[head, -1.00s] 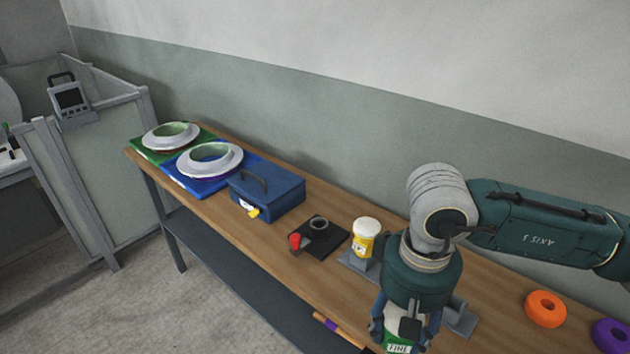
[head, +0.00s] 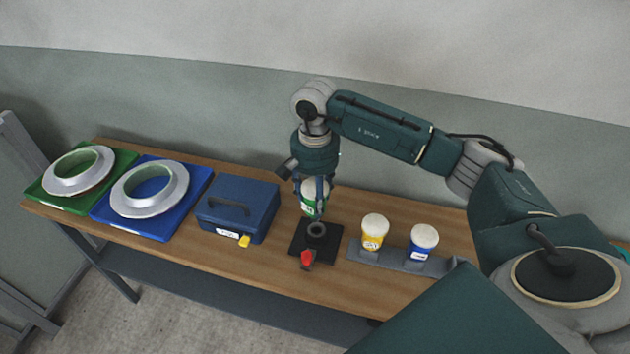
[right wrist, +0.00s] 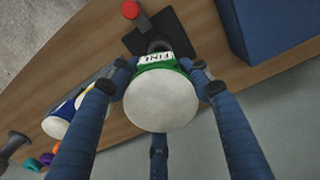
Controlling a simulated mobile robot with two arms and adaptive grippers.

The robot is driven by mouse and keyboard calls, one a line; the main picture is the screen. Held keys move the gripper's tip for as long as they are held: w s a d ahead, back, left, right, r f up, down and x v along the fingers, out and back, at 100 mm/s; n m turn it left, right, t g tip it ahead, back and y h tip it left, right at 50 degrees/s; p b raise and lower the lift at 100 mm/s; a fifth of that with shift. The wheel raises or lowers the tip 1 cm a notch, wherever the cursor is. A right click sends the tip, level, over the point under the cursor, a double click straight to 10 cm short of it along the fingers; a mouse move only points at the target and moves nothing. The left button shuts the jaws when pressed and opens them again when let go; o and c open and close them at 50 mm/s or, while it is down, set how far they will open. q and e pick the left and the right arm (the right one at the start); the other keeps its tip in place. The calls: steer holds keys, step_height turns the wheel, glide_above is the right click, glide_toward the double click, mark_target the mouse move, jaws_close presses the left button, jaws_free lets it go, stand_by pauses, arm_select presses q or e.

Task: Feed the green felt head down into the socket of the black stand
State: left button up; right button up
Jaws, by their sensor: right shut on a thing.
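The green felt head (head: 309,206), a white felt piece with a green band lettered "FINE", is held in my right gripper (head: 314,188). In the right wrist view the fingers (right wrist: 161,82) close around the head (right wrist: 160,106), its white felt face toward the camera. The black stand (head: 302,247) lies on the bench, with a round grey-rimmed socket (head: 317,231) and a red knob (head: 307,258) at its front. The head hangs just above and slightly behind the socket in the head view, apparently clear of it. In the right wrist view it partly hides the socket. My left gripper is not in view.
A blue toolbox (head: 238,208) stands close left of the stand. To the right, a grey rack (head: 400,261) holds a yellow felt head (head: 374,231) and a blue one (head: 423,242). Two ring-shaped moulds on green and blue boards lie farther left. A wall runs behind.

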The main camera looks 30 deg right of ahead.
mark_target(324, 238)
steer(key=shift+s+d, duration=0.1)
steer(key=shift+d, duration=0.35)
steer(key=shift+s+f, duration=0.1)
steer(key=shift+f, duration=0.15)
steer(key=shift+w+a+f+b, duration=0.15)
steer(key=shift+w+f+b, duration=0.05)
steer(key=shift+f+b, duration=0.4)
step_height(324, 238, down, 4)
steer(key=shift+r+b, duration=0.15)
steer(key=shift+b, duration=0.6)
steer(key=shift+f+b, duration=0.3)
steer(key=shift+f, duration=0.45)
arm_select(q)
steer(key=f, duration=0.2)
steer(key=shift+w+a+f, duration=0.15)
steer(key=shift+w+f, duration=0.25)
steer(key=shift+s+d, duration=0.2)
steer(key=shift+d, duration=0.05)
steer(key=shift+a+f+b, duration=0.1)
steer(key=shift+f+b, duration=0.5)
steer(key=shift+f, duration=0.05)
arm_select(e)
steer(key=shift+f, duration=0.6)
